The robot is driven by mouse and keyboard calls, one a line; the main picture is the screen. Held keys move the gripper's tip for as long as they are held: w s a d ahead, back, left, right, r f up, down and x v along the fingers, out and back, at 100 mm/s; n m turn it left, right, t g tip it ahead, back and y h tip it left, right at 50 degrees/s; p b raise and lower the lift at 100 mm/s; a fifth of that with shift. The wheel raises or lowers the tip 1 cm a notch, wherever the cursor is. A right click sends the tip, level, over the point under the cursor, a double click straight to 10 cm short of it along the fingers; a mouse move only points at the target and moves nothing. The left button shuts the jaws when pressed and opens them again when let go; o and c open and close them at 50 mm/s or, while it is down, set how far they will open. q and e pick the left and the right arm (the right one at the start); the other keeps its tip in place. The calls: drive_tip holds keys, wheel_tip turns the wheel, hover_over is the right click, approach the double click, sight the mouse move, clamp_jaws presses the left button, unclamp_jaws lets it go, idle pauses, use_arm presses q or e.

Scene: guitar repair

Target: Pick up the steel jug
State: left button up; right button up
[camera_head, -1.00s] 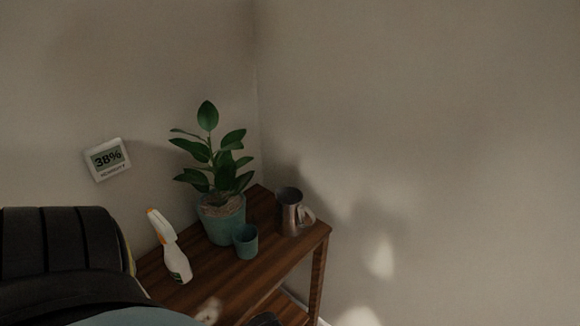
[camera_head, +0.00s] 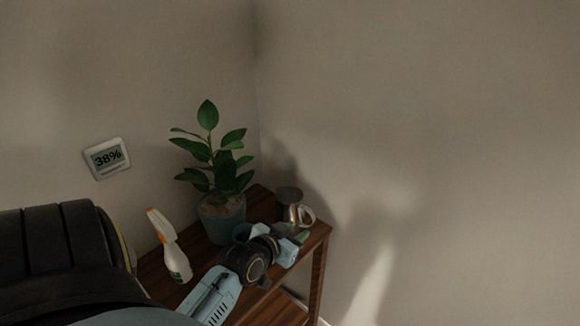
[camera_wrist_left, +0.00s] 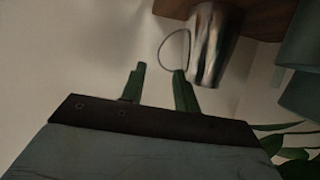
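The steel jug (camera_head: 288,197) stands on the wooden table (camera_head: 258,205) near its right end, with its handle toward the right. My left gripper (camera_head: 299,236) is just in front of the jug and hides its lower part. In the left wrist view the jug (camera_wrist_left: 213,45) is just beyond the fingertips, its thin handle loop between body and wall. The green fingers of the left gripper (camera_wrist_left: 160,72) are apart with nothing between them. One fingertip is close to the handle and the jug's side; I cannot tell if they touch. My right gripper is not in view.
A potted plant (camera_head: 221,220) stands left of the jug. A white spray bottle (camera_head: 177,262) stands farther left. A humidity display (camera_head: 107,158) hangs on the wall, and walls close off the corner.

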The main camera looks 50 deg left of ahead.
sight(295, 214)
use_arm(q)
drive_tip(key=b+x, duration=0.1)
drive_tip(key=x, duration=0.5)
drive_tip(key=shift+w+f, duration=0.15)
drive_tip(key=shift+w, duration=0.05)
drive_tip(key=b+x, duration=0.1)
drive_tip(key=x, duration=0.3)
drive_tip(key=shift+w, duration=0.15)
drive_tip(key=shift+w+a+f, duration=0.15)
drive_tip(key=shift+w, duration=0.3)
drive_tip(key=c, duration=0.6)
clamp_jaws()
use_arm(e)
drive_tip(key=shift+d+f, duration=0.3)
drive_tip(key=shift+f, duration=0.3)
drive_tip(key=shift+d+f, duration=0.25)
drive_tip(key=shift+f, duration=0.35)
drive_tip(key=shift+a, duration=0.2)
use_arm(q)
drive_tip(key=shift+w+r, duration=0.1)
drive_tip(key=shift+r, duration=0.1)
